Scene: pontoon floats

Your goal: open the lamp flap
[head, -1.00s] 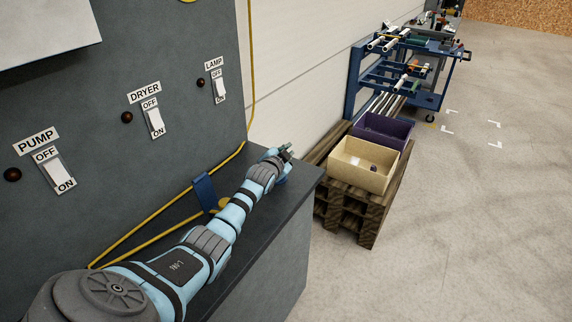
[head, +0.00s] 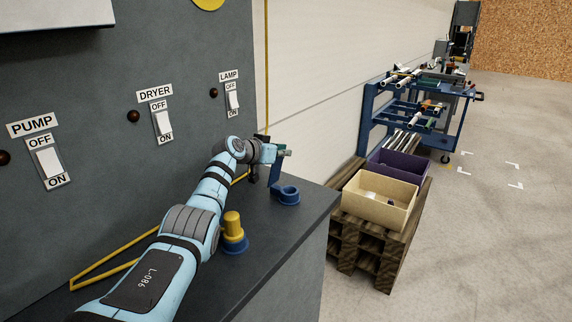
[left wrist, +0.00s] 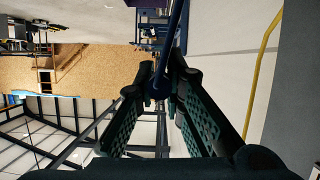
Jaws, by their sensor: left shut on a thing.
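The LAMP switch (head: 233,99) is a white rocker on the grey panel, with OFF above it, ON below and a dark round indicator (head: 213,92) at its left. No separate lamp flap can be made out. My left gripper (head: 282,151) is above the dark bench top, below and right of that switch and apart from it. It is shut on a slim dark blue bar (left wrist: 178,30), which runs between its fingertips in the left wrist view. In the head view a blue upright piece (head: 276,172) is at the fingers, just above a blue ring-shaped cup (head: 288,195).
PUMP (head: 48,162) and DRYER (head: 163,122) switches are further left. A yellow knob on a blue base (head: 235,228) stands on the bench beside my arm. Right of the bench are a pallet (head: 372,240) with beige (head: 385,209) and purple bins and a blue cart (head: 412,112).

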